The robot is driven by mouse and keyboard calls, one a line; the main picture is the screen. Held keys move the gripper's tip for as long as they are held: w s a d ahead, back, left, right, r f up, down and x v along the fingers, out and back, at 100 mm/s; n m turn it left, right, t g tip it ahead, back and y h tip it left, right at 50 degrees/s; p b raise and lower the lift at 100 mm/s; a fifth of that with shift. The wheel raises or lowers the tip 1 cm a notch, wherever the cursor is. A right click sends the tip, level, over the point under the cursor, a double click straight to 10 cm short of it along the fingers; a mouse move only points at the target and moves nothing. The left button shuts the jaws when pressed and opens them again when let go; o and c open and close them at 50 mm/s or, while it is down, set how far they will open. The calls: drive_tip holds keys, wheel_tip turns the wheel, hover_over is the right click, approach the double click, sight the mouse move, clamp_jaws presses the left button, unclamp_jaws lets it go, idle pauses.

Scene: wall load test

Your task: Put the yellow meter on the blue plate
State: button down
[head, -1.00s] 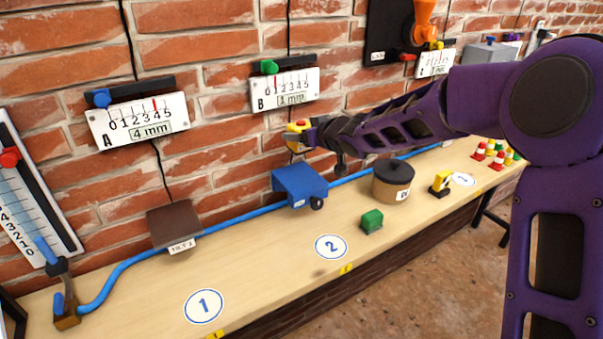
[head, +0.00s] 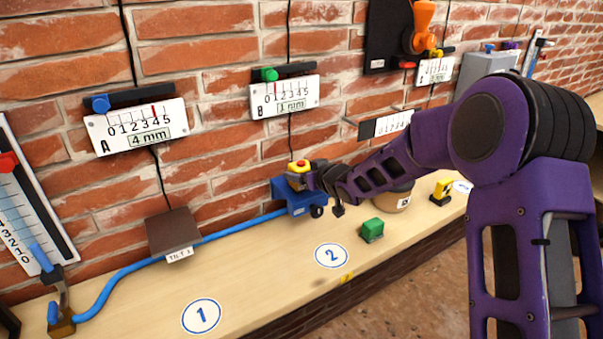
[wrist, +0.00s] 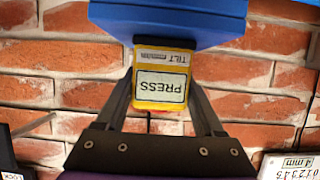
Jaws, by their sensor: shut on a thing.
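The yellow meter (head: 299,167), with a red top, is held in my gripper (head: 308,179) at the blue plate. The blue plate (head: 296,200) sticks out from the brick wall above the bench, partly hidden by the meter and my gripper. In the wrist view, my fingers (wrist: 163,108) are shut on both sides of the meter (wrist: 162,62), which shows a PRESS label. The blue plate (wrist: 170,18) fills the top of that view, and the meter's end meets its edge in the picture. I cannot tell whether they touch.
A blue hose (head: 240,227) runs along the wall. A green block (head: 372,230) and a round brown weight (head: 396,202) stand on the bench. Gauge B (head: 284,97) hangs above the blue plate.

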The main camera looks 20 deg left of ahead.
unclamp_jaws()
drive_tip(key=shift+f, duration=0.1)
drive_tip(key=shift+s+d+r, duration=0.1)
drive_tip(key=shift+d+r, duration=0.1)
drive_tip(key=shift+r, duration=0.1)
drive_tip(key=p+v, duration=0.1)
drive_tip(key=v, duration=1)
drive_tip(key=shift+s+d, duration=0.15)
drive_tip(key=shift+s, duration=0.05)
drive_tip(key=shift+r, duration=0.1)
